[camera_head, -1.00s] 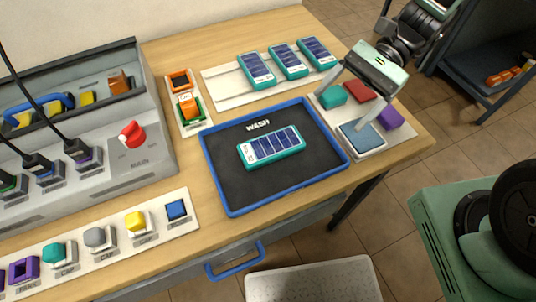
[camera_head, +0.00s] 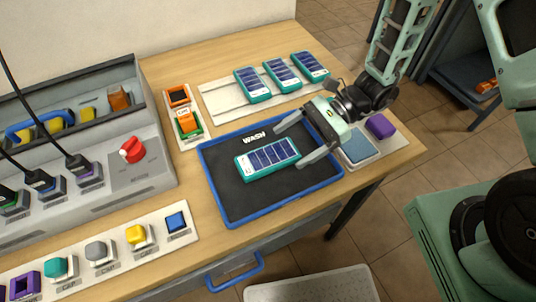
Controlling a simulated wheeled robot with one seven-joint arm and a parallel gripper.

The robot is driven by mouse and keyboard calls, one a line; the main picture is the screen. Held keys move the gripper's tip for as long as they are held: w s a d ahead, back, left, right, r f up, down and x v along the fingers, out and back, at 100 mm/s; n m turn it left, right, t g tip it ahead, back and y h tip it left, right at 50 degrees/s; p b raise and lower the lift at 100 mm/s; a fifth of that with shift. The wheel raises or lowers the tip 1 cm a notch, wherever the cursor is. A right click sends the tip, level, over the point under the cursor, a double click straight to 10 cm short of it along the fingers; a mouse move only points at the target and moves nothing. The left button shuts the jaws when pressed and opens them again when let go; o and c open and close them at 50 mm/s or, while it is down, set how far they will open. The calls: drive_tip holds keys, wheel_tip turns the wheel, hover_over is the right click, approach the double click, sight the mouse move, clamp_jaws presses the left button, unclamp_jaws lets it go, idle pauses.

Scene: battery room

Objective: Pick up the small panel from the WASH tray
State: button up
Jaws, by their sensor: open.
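The small panel (camera_head: 267,158) has a teal frame and dark blue cells. It lies flat, slightly tilted in the picture, on the black floor of the WASH tray. The WASH tray (camera_head: 258,216) has a blue rim and stands in the middle of the bench. My gripper (camera_head: 289,143) is open and empty. Its two fingers point left over the right part of the tray, with their tips close to the panel's right end. I cannot tell the gap in height between fingertips and panel.
Several similar panels lie on a white rack (camera_head: 217,101) behind the tray. Orange parts sit on a holder (camera_head: 192,137) at the tray's back left. A mat with a blue pad (camera_head: 359,147) and a purple block (camera_head: 380,126) is at right. A grey console (camera_head: 150,165) fills the left.

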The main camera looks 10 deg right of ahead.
sight(271, 155)
drive_tip(key=shift+w+p+x, duration=0.15)
drive_tip(key=shift+p+x, duration=0.3)
drive_tip(key=shift+x, duration=0.95)
drive_tip(key=shift+w+p+x, duration=0.1)
drive_tip(key=shift+p+x, duration=0.35)
drive_tip(key=shift+x, duration=0.95)
drive_tip(key=shift+c, duration=0.3)
drive_tip(key=shift+r, duration=0.1)
drive_tip(key=c, duration=1.1)
